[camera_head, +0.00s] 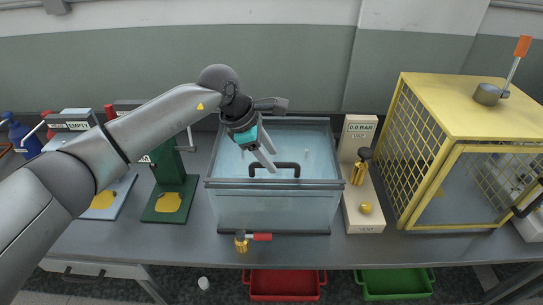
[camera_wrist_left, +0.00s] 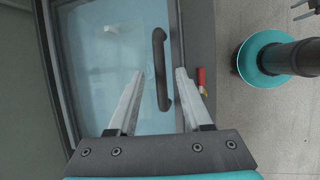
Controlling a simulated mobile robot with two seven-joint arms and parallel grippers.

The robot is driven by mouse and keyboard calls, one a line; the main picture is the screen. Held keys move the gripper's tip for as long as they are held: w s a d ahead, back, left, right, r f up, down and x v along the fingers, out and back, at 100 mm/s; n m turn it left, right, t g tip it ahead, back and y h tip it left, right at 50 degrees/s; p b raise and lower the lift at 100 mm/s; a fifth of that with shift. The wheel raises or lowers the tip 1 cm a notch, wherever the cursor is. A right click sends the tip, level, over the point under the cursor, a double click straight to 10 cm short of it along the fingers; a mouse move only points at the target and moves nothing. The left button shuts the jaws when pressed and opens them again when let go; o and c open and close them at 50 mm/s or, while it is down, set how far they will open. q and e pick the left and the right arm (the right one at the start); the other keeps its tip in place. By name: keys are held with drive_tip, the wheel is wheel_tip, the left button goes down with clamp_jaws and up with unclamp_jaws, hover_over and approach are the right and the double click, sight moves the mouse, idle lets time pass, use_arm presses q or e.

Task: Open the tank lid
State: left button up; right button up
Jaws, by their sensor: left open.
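The clear glass tank (camera_head: 272,206) stands mid-bench, with its lid (camera_head: 235,150) lying flat, closed, on top. A dark bar handle (camera_head: 288,165) sits near the lid's front edge. My left gripper (camera_head: 266,163) is over the lid at the handle, fingers pointing down, open and empty. In the left wrist view, the handle (camera_wrist_left: 159,85) shows between the two spread fingers of my left gripper (camera_wrist_left: 159,73). I cannot tell whether the fingers touch it or how far down they reach.
A beige vacuum panel (camera_head: 359,215) with brass knobs stands right of the tank, then a yellow mesh cage (camera_head: 480,120). Green (camera_head: 170,203) and blue-white stands are on the left. A red-handled brass valve (camera_head: 242,242) is at the tank's front. Red (camera_head: 285,284) and green (camera_head: 396,284) bins sit below.

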use_arm(q)
drive_tip(key=shift+x, duration=0.75)
clamp_jaws()
idle(0.9)
